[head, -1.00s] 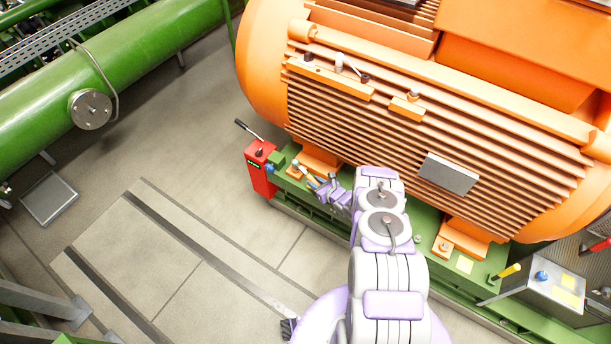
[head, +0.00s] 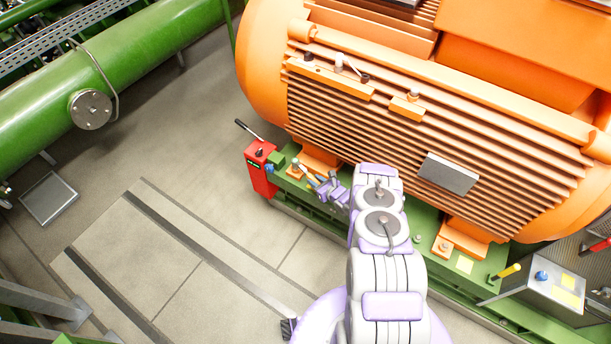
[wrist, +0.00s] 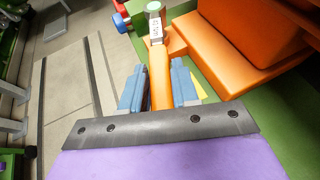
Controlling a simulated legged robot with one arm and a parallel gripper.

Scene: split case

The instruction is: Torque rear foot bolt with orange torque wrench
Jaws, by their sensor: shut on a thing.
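My gripper (wrist: 159,88) is shut on the orange handle of the torque wrench (wrist: 160,75), with a blue finger on each side. In the head view my gripper (head: 322,187) is low beside the left motor foot (head: 320,160), and the wrench points away to the upper left. The wrench's grey head (wrist: 153,8) is at the top of the wrist view, beside the orange foot (wrist: 175,43). The rear foot bolt is not clearly visible there; the wrench head covers that area. I cannot tell whether the head is seated on it.
The large orange finned motor (head: 400,130) stands on a green base frame (head: 425,225). A red box with a lever (head: 262,170) stands left of the foot. Another foot (head: 460,238) and a grey box (head: 550,288) are at right.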

